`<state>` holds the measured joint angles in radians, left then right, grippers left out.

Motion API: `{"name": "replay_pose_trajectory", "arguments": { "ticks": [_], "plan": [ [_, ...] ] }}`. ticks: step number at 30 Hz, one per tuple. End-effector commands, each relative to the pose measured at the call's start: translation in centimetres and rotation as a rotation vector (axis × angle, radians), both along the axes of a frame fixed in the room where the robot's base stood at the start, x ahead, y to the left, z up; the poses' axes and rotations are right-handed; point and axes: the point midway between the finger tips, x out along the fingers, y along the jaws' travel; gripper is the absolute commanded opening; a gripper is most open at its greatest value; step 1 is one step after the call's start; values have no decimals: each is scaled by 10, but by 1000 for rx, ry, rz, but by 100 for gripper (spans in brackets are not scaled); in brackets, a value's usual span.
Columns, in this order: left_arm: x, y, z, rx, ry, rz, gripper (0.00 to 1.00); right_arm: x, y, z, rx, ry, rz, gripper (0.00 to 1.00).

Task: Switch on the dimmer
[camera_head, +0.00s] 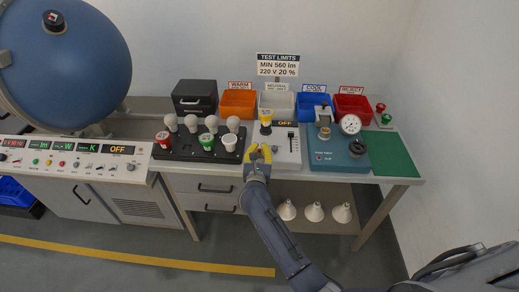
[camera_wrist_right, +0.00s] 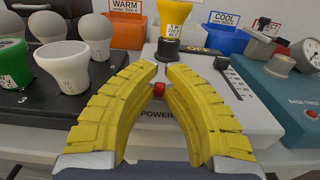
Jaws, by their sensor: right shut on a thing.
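The dimmer (camera_head: 289,158) is a white box on the bench with a display (camera_head: 285,124) reading OFF and a black slider (camera_head: 291,140). A yellow labelled bulb (camera_head: 266,116) stands upright on its back left part; it also shows in the right wrist view (camera_wrist_right: 174,14). A small red power switch (camera_wrist_right: 159,89) is on the dimmer's front, above the word POWER. My right gripper (camera_head: 260,150) is at that front, its yellow fingertips close together, with the red switch between the fingers in the right wrist view (camera_wrist_right: 160,71). My left gripper is not in view.
Left of the dimmer is a black rack (camera_head: 190,150) with several bulbs. Right is a teal base tester (camera_head: 338,154) with a gauge. Coloured bins, including a red one (camera_head: 352,107), line the back. A green mat (camera_head: 392,153) is clear at the right end.

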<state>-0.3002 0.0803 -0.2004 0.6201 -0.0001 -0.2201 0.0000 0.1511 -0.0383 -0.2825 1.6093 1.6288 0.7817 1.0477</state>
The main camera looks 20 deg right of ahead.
Motion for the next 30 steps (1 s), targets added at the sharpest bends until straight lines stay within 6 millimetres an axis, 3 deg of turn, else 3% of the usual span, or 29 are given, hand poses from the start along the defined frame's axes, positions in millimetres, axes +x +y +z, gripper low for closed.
{"name": "replay_pose_trajectory", "arguments": {
  "ticks": [14,30],
  "plan": [
    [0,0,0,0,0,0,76,6,-2,4,66,159,1,0],
    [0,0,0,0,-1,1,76,20,-6,6,218,561,3,0]
  ]
}}
